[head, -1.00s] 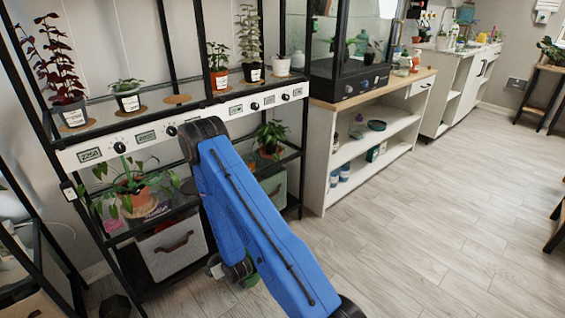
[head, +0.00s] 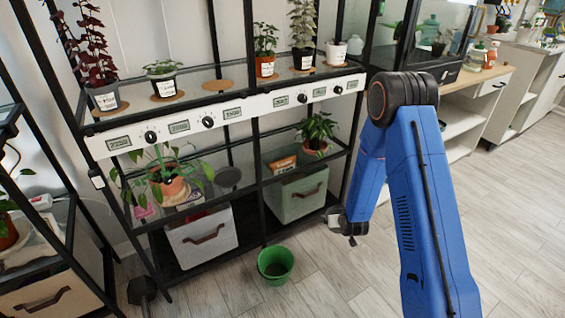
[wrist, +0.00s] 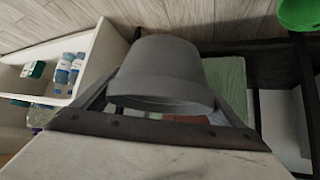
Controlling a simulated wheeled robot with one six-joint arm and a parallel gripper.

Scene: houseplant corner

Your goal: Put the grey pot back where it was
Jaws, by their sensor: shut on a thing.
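The grey pot (wrist: 165,72) fills the middle of the wrist view, between the two fingers of my gripper (wrist: 163,90). The gripper is shut on it, and its wide rim faces the lower part of the picture. In the head view my gripper (head: 346,228) hangs low in front of the shelf's right end, above the floor. I cannot make out the pot clearly there. Another grey pot (head: 106,98), with a red-leaved plant, stands on the upper shelf. An empty cork mat (head: 217,85) lies on that shelf between potted plants.
A green pot (head: 275,265) stands on the floor before the rack. Storage bins (head: 203,237) sit at the rack's bottom. A plant in a terracotta pot (head: 172,188) and a dark grey round thing (head: 228,178) are on the middle shelf. The floor at right is clear.

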